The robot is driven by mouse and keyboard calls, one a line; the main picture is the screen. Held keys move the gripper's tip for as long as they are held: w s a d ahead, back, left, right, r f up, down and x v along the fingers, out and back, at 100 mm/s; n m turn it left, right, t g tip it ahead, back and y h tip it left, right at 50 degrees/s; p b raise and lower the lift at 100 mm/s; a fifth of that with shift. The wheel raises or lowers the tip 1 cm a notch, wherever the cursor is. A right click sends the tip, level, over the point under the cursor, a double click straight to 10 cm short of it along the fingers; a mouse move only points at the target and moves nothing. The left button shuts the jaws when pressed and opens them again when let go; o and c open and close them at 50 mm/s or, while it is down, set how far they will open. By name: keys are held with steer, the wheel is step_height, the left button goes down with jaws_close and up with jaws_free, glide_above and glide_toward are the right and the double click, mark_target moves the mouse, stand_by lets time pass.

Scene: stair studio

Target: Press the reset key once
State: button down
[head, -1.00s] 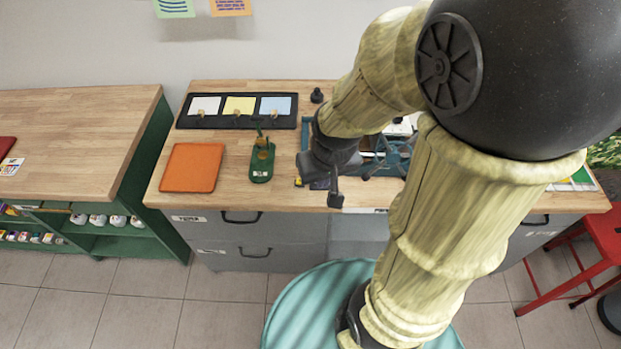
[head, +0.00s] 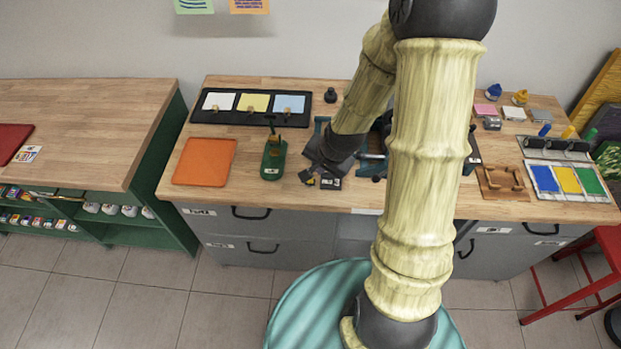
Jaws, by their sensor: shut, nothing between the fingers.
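My gripper (head: 322,166) points down over the front middle of the wooden workbench. It is shut and empty, and its tips are hard to make out. Small dark items with yellow and pale marks (head: 331,184) lie right at the gripper near the bench's front edge. Whether the gripper touches them I cannot tell. No key can be clearly read as the reset key; it may be among these small items or hidden behind my arm. A green device with a brass-coloured part (head: 273,158) stands just left of the gripper.
An orange tray (head: 205,161) lies to the left, with a black rack of coloured cards (head: 253,119) behind. A blue-framed device (head: 372,166) is partly hidden by my arm. A wooden tray (head: 503,182) and colour pads (head: 566,180) are right. A red stool (head: 580,270) stands at the right.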

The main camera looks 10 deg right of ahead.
steer(key=w+f+m+t+y, duration=0.2)
steer(key=w+f+m, duration=0.3)
steer(key=m, duration=0.1)
steer(key=m+t+p, duration=0.1)
steer(key=m+t, duration=0.1)
steer(key=m, duration=0.6)
glide_above(313, 182)
step_height(313, 182, down, 2)
step_height(313, 182, down, 9)
steer(key=b, duration=0.7)
steer(key=shift+r, duration=0.1)
steer(key=shift+a+n, duration=0.1)
steer(key=shift+n, duration=0.2)
stand_by(0.7)
steer(key=shift+f, duration=0.45)
steer(key=shift+f+b, duration=0.45)
steer(key=shift+b, duration=0.1)
stand_by(0.5)
steer(key=shift+r, duration=0.1)
steer(key=shift+r+p, duration=0.75)
steer(key=shift+r, duration=0.05)
